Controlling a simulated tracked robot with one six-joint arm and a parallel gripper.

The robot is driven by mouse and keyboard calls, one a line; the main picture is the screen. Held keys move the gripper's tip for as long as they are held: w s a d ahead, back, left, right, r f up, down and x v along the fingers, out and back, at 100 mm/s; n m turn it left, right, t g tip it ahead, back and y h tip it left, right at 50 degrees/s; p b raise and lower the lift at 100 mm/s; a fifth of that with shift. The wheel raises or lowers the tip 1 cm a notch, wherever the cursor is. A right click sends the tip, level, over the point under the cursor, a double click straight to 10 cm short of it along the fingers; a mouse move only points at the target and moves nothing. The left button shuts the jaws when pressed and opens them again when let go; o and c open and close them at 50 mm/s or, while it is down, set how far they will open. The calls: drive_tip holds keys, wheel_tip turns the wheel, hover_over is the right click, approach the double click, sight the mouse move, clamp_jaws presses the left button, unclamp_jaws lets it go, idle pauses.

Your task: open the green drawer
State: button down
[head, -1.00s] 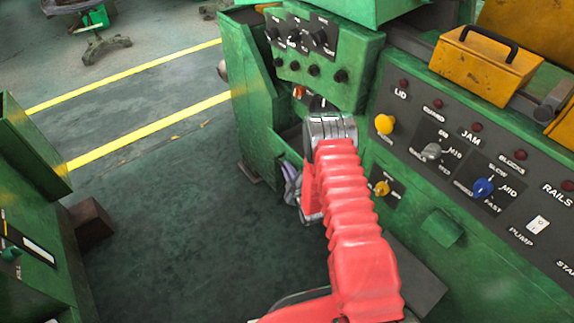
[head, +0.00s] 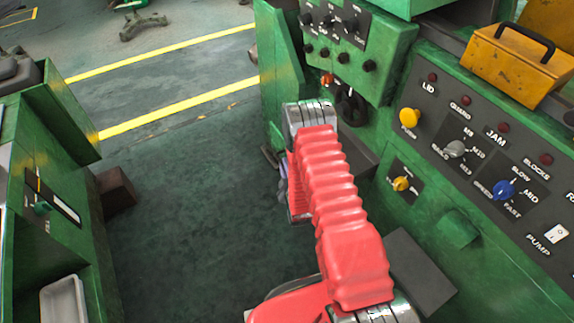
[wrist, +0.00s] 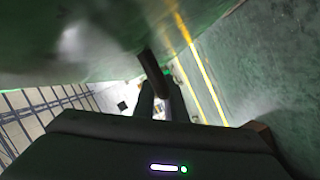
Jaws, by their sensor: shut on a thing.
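In the wrist view my gripper (wrist: 154,101) is shut on a dark bar (wrist: 150,66), which looks like a handle. The bar runs up to a blurred green surface (wrist: 100,45) across the top of that view. This may be the green drawer's front, but I cannot tell how far it stands out. In the head view my red-sleeved arm reaches down to the lower left of the green machine (head: 283,65). The arm hides most of my gripper and the drawer there.
A control panel (head: 480,150) with knobs and a yellow box (head: 510,65) is on the right. Another green machine (head: 50,170) with a pale tray (head: 64,300) stands on the left. A brown block (head: 117,190) juts out beside it. The dark green floor (head: 190,190) between is clear.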

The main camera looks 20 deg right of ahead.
drive_tip(key=shift+w+a, duration=0.1)
drive_tip(key=c, duration=1.8)
unclamp_jaws()
drive_tip(key=v, duration=1.4)
